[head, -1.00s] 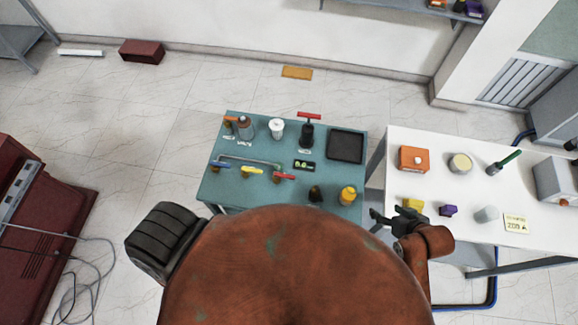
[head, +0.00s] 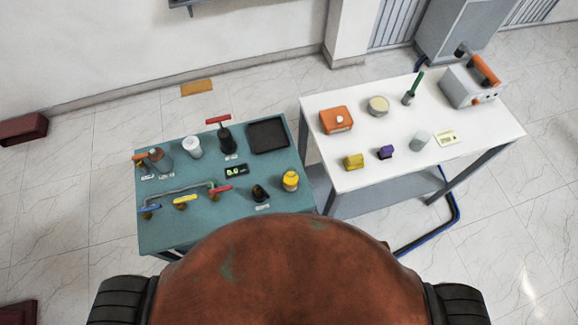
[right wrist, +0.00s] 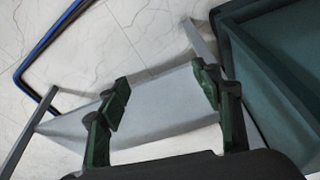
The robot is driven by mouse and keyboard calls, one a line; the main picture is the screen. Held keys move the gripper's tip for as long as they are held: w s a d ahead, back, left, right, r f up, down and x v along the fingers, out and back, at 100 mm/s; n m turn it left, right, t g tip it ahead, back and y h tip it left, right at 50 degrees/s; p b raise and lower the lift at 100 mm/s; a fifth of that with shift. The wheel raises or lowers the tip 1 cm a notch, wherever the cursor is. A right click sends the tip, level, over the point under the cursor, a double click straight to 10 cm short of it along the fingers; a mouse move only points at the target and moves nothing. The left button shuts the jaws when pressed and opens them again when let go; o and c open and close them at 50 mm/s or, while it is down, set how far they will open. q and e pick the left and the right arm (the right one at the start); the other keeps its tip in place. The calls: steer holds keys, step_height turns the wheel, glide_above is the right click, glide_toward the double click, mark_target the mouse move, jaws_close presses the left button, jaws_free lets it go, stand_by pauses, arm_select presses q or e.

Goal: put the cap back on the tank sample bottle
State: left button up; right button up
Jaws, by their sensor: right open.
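I cannot tell for sure which container is the tank sample bottle. A small dark piece (head: 259,193) sits left of the yellow container. No loose cap can be made out with certainty. My right gripper (right wrist: 162,82) is open and empty in the right wrist view, with a grey shelf and floor behind its fingers. My left gripper is not in view.
The teal table also carries a black tray (head: 268,136), a red-handled valve (head: 222,130) and several coloured valve handles. A white table (head: 460,125) on the right holds an orange box (head: 336,120), a grey cylinder (head: 421,140) and an instrument (head: 468,86). A gap separates the tables.

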steer(key=s+d+f+g+b, duration=0.1)
steer(key=s+f+b, duration=0.1)
steer(key=s+f, duration=0.7)
steer(key=s+d+f+g+b, duration=0.1)
steer(key=s+f+b, duration=0.1)
steer(key=s+f, duration=0.8)
steer(key=s, duration=0.6)
steer(key=shift+s+d+f+h, duration=0.25)
steer(key=shift+d+f+h, duration=0.05)
steer(key=shift+c, duration=0.5)
